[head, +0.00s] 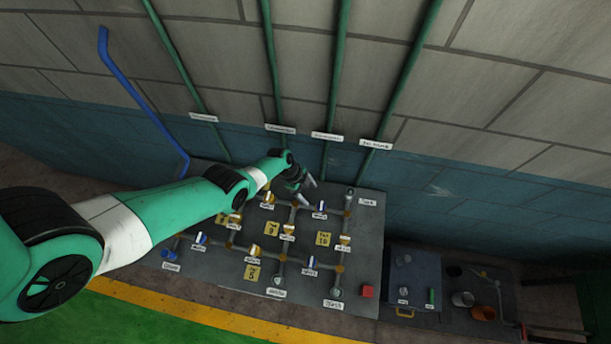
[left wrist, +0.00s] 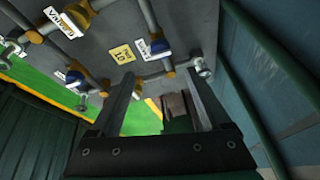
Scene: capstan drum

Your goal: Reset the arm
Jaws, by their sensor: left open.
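My left arm reaches in from the left in the head view. Its gripper (head: 302,191) is above the far part of a grey panel (head: 305,295) fitted with pipes and valves. In the left wrist view the two fingers of this gripper (left wrist: 165,100) stand well apart with nothing between them. The panel also shows in the left wrist view (left wrist: 110,25), beyond the fingers. The left arm hides part of the panel's left side. My right gripper is in neither view.
Green pipes (head: 335,90) and a blue pipe (head: 140,95) run down the wall behind. A dark bench (head: 460,305) with small containers stands to the right. A yellow floor stripe (head: 200,318) runs in front.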

